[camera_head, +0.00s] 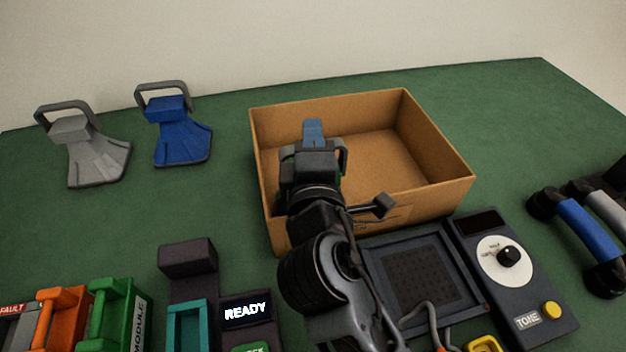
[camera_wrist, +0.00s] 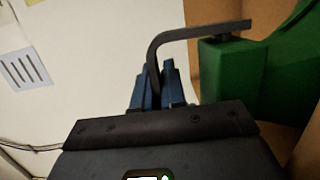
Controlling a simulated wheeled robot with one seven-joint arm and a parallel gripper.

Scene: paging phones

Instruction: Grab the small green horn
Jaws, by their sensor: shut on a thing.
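The small green horn (camera_wrist: 240,75) fills the right side of the wrist view, with a dark bent handle (camera_wrist: 200,31). My gripper (camera_wrist: 157,88) is shut on that handle, its blue fingertips on either side of the bar. In the head view my gripper (camera_head: 313,133) is over or inside the near left part of the open cardboard box (camera_head: 440,178). The horn is almost wholly hidden there behind my gripper and arm. I cannot tell whether it touches the box.
A grey horn (camera_head: 98,160) and a blue horn (camera_head: 181,140) stand on the green table at the left. A tone unit (camera_head: 540,300) with a dial, a READY unit (camera_head: 247,312) and coloured modules (camera_head: 118,318) line the front. Handsets (camera_head: 578,228) lie at the right.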

